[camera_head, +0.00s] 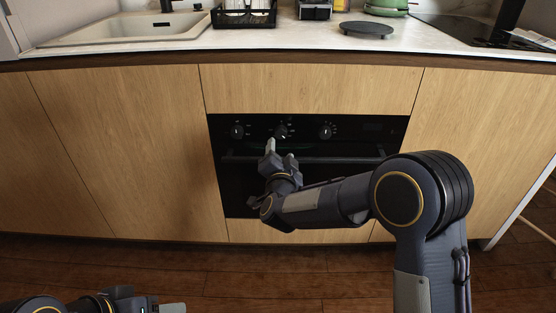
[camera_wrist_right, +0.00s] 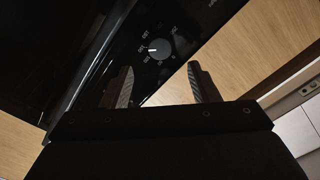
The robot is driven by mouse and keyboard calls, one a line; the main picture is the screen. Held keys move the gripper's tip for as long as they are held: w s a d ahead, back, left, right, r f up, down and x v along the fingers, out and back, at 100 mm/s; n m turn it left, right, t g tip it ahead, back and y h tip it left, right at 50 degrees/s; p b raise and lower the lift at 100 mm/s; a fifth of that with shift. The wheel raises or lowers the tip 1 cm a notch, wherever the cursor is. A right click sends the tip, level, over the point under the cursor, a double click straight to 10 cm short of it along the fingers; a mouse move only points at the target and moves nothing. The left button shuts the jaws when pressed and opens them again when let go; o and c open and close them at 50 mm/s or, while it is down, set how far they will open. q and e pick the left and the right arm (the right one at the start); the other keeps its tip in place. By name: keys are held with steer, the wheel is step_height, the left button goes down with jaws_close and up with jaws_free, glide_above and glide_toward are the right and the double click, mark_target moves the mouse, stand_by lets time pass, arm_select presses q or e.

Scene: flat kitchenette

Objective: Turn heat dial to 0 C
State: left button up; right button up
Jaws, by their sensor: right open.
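The black oven front (camera_head: 365,130) has three round dials in a row: a left dial (camera_head: 237,131), a middle dial (camera_head: 281,131) and a right dial (camera_head: 326,131). My right gripper (camera_head: 280,154) is open just below and in front of the middle dial. In the right wrist view, one dial (camera_wrist_right: 159,47) with small number marks shows ahead of the two spread fingers (camera_wrist_right: 160,72). Its white pointer is turned toward the left-hand marks; the exact value is too small to read. Nothing is between the fingers. My left gripper (camera_head: 168,307) is at the bottom edge, partly cut off.
The oven handle (camera_head: 335,160) runs across below the dials, partly behind my right arm. Wooden cabinet fronts (camera_head: 120,150) flank the oven. The counter above holds a sink (camera_head: 130,28), a black rack (camera_head: 244,17) and a dark round plate (camera_head: 366,29). The floor in front is clear.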

mark_target(281, 134)
steer(key=w+b, duration=0.1)
steer(key=w, duration=0.6)
steer(key=shift+w, duration=0.4)
steer(key=c, duration=1)
